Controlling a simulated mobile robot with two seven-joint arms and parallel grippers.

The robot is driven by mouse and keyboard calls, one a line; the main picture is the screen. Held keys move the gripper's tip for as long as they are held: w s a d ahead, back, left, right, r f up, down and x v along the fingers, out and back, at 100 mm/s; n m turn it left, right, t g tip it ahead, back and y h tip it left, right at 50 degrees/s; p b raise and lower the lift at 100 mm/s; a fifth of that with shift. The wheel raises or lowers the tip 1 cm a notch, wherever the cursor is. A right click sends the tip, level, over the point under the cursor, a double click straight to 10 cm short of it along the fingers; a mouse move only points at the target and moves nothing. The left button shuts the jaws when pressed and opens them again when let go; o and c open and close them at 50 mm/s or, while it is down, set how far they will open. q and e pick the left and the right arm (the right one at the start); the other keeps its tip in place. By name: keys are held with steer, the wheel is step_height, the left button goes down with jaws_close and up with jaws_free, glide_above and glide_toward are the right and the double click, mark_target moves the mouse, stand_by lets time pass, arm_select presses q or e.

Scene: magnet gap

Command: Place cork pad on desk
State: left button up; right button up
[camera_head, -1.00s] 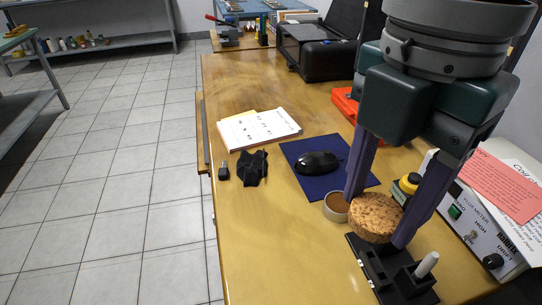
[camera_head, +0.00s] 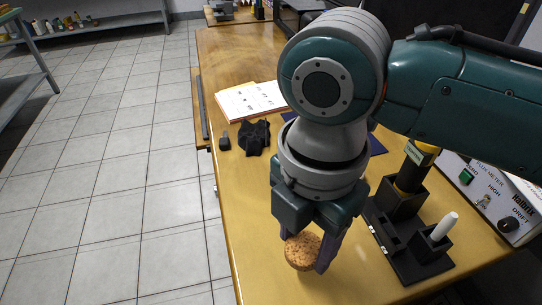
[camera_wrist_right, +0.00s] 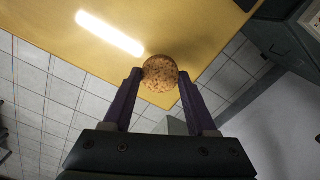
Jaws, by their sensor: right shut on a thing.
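The cork pad (camera_head: 302,252) is a round, speckled brown disc. My right gripper (camera_head: 314,254) is shut on it, with one purple finger on each side. It is over the near part of the yellow wooden desk (camera_head: 262,200), close to the left edge; I cannot tell whether the pad touches the surface. In the right wrist view, the cork pad (camera_wrist_right: 160,74) sits between the fingertips, with the desk (camera_wrist_right: 215,30) and its edge behind it. My left gripper is in neither view.
A black fixture (camera_head: 410,240) with a white peg stands right of the gripper, beside the flux meter (camera_head: 490,195). A black star-shaped piece (camera_head: 254,137), a small black item (camera_head: 224,141) and papers (camera_head: 250,101) lie farther back. The desk's near left area is clear.

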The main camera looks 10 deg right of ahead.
mark_target(303, 248)
step_height(303, 248, down, 5)
steer(key=shift+r+b, duration=0.2)
steer(key=shift+b, duration=0.55)
steer(key=shift+f, duration=0.1)
